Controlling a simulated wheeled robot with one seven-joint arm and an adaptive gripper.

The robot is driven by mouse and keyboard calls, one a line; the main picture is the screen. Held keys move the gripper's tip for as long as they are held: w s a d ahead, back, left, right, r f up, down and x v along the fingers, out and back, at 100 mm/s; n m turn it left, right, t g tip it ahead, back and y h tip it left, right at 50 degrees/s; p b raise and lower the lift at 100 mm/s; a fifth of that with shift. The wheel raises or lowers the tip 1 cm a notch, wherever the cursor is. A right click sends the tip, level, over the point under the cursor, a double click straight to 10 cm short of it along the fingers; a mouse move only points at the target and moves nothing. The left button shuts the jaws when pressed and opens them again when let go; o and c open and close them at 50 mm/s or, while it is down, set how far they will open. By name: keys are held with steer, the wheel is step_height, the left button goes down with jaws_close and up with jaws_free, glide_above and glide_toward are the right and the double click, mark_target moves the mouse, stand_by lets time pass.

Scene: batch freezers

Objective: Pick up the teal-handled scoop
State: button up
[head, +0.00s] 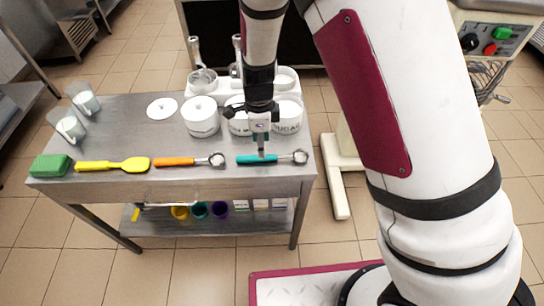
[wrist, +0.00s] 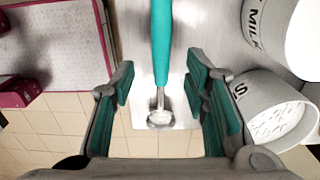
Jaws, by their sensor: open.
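The teal-handled scoop (head: 258,159) lies on the steel table near its right front edge, its metal bowl pointing right in the head view. My gripper (head: 261,153) is directly over its handle, fingers pointing down. In the wrist view the scoop's teal handle (wrist: 161,40) runs down from the top edge, with the metal bowl (wrist: 160,118) below it. My gripper (wrist: 161,88) is open there, one teal-padded finger on each side of the scoop, with gaps on both sides. I cannot tell the remaining height above the handle.
The steel table (head: 120,185) also holds an orange-handled scoop (head: 175,162), a yellow spatula (head: 125,165), a green sponge (head: 50,166) and two measuring cups. White canisters (head: 201,120) stand just behind the scoop; a labelled canister (wrist: 268,110) is close to the right finger in the wrist view.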

mark_target(271, 158)
steer(key=shift+w+a+f, duration=0.1)
steer(key=shift+f, duration=1.35)
steer(key=shift+a+f, duration=0.1)
steer(key=shift+f, duration=1.3)
jaws_close()
